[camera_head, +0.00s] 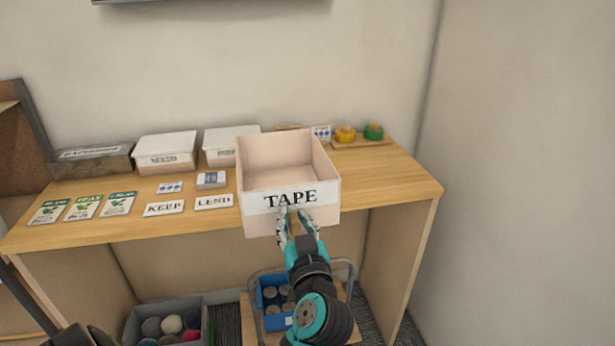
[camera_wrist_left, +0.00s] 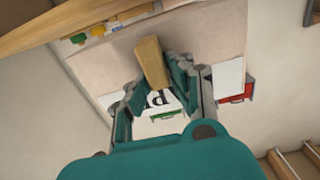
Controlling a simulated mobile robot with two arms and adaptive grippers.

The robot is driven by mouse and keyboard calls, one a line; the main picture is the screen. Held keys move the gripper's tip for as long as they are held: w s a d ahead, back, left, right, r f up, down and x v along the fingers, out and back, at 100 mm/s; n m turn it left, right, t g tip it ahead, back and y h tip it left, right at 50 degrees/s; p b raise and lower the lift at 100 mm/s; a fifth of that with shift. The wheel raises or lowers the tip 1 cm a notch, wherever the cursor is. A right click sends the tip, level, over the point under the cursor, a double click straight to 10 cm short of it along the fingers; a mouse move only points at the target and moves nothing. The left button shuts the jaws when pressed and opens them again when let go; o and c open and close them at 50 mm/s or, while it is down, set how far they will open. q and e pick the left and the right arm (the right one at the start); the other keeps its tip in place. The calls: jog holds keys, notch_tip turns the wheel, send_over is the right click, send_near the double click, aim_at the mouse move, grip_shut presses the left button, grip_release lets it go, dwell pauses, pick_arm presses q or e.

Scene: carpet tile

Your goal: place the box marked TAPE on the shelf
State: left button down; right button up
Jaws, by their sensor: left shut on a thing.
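The white open-topped box marked TAPE (camera_head: 291,198) is in the middle of the head view, overlapping the table's front edge. It is upright and its visible inside looks empty. My left gripper (camera_head: 297,218) is shut on its front side, at and just below the black-lettered label. In the left wrist view, my left gripper (camera_wrist_left: 153,90) has its fingers on either side of a tan bar (camera_wrist_left: 152,62), with a lettered white label partly visible behind. I cannot tell which thing is the shelf. My right gripper is not in view.
The wooden table (camera_head: 395,190) carries two lidded white boxes (camera_head: 166,152), several cards (camera_head: 83,206), KEEP (camera_head: 164,208) and LEND (camera_head: 213,201) signs, and a small tray (camera_head: 361,143) with rolls. Below stand a grey bin (camera_head: 188,308) and a blue crate (camera_head: 273,320). The table's right end is clear.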

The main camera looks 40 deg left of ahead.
pick_arm(q)
jog(key=shift+w+d+r, duration=0.1)
jog(key=shift+w+r, duration=0.05)
jog(key=shift+w, duration=0.25)
jog(key=w+a, duration=0.1)
jog(key=w, duration=0.3)
jog(key=w+a+f+p, duration=0.1)
jog(key=w, duration=0.3)
jog(key=w+a+p, duration=0.1)
jog(key=w, duration=0.3)
jog(key=shift+w+a+f, duration=0.15)
jog(key=shift+w+a+p, duration=0.1)
jog(key=shift+w+p, duration=0.3)
jog(key=shift+w, duration=0.35)
jog(key=shift+w+a+f, duration=0.1)
jog(key=shift+w+f, duration=0.1)
jog(key=shift+f, duration=0.7)
jog(key=shift+w+f, duration=0.15)
jog(key=shift+f, duration=0.7)
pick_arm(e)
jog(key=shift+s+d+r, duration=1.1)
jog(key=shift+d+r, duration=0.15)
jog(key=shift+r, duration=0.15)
pick_arm(q)
jog(key=c, duration=1.2)
grip_release()
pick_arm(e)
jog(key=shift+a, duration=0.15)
